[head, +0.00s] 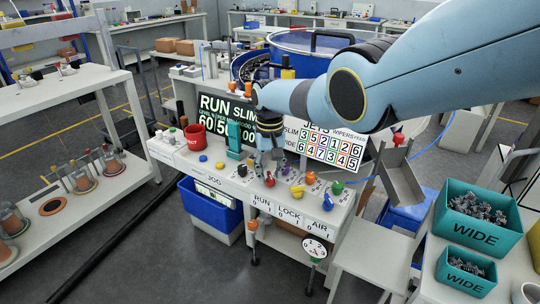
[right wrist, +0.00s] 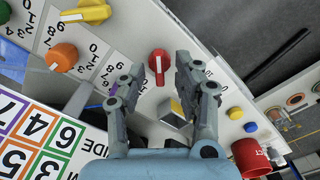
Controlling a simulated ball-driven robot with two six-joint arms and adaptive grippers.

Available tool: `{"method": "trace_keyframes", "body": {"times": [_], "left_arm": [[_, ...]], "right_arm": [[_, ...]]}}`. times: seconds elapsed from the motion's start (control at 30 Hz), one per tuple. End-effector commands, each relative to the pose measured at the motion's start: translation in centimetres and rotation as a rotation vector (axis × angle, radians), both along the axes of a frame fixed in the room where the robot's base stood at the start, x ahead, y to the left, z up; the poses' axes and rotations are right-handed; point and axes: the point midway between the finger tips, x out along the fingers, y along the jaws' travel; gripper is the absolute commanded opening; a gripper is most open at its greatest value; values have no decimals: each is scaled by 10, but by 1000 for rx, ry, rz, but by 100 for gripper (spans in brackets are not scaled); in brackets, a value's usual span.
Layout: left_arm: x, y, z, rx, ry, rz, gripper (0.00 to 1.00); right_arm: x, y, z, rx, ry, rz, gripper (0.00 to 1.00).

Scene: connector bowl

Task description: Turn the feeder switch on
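A white control console (head: 220,178) carries a row of coloured knobs; I cannot read which control is labelled as the feeder switch. My right gripper (head: 268,160) points down over the console, open and empty. In the right wrist view a red knob (right wrist: 159,62) with a white pointer line lies between and beyond the fingertips (right wrist: 156,78), with no visible contact. The red knob also shows in the head view (head: 270,180). A yellow knob (right wrist: 88,12) and an orange knob (right wrist: 62,57) are to its left. My left gripper is not in view.
A red cup (head: 195,137) and a teal block (head: 234,137) stand on the console's left part. Number boards (head: 325,148) stand behind the knobs. Teal bins (head: 478,218) of metal parts are at right. A metal chute (head: 402,178) stands beside the console.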

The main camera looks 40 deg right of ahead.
Motion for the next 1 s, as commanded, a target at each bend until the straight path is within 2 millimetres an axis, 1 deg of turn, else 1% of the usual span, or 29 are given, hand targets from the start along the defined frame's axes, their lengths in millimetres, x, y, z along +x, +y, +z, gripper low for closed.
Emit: {"method": "trace_keyframes", "body": {"times": [0.17, 0.23, 0.5, 0.6, 0.7, 0.8, 1.0], "left_arm": [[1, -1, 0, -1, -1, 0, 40], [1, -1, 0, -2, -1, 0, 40], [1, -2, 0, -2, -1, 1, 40], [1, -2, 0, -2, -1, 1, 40], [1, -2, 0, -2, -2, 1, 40], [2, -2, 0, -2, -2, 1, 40], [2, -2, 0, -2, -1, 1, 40]], "right_arm": [[0, 0, 16, -1, -2, 1, 33], [-1, 0, 26, -1, -3, 2, 33], [0, -1, 85, -2, -2, 1, 33], [0, 0, 101, -1, -2, 0, 33], [0, 0, 110, 0, -1, 0, 33], [-1, 0, 115, -1, 1, 0, 33], [-1, 0, 116, -1, 1, 0, 33]]}}
